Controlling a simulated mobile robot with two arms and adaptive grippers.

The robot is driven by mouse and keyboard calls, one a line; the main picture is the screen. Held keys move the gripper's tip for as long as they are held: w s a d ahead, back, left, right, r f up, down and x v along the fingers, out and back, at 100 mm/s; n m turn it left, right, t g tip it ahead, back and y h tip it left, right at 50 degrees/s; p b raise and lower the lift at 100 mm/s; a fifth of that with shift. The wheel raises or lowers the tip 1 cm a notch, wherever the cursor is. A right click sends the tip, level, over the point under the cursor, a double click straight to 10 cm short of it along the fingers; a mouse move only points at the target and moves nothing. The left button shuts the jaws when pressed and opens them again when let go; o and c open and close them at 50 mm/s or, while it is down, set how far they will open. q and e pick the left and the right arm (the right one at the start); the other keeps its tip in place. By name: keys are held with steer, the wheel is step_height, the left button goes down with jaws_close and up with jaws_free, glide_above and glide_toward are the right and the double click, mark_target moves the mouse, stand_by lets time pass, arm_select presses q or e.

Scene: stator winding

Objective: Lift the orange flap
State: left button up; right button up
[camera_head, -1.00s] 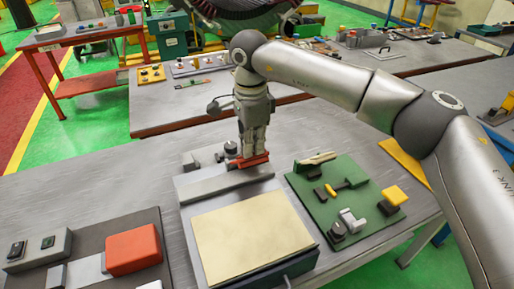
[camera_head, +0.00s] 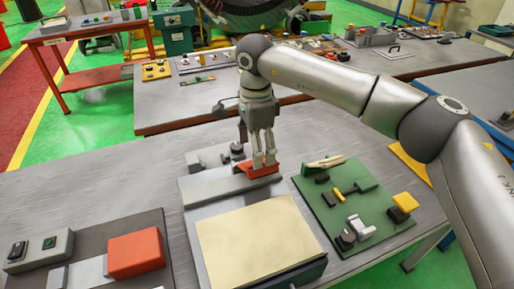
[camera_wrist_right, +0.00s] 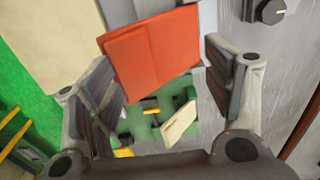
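The orange flap (camera_head: 260,170) sits at the back of the grey fixture (camera_head: 226,190), behind its pale yellow panel (camera_head: 252,238). My right gripper (camera_head: 264,164) points down at the flap, with its fingertips in front of part of it. In the right wrist view the flap (camera_wrist_right: 153,52) is a flat orange plate lying between and just beyond the finger pads of the right gripper (camera_wrist_right: 165,95). The fingers stand wide apart, one at each side, and I see no clear grip. My left gripper is not in view.
A green board (camera_head: 353,207) with small parts lies right of the fixture. An orange block (camera_head: 136,253) and a grey button box (camera_head: 38,250) are at the left. A small dark knob (camera_head: 237,148) stands behind the flap. The table's left back is clear.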

step_height(320, 180, up, 12)
steer(key=shift+f, duration=0.2)
steer(key=shift+s, duration=0.1)
stand_by(0.3)
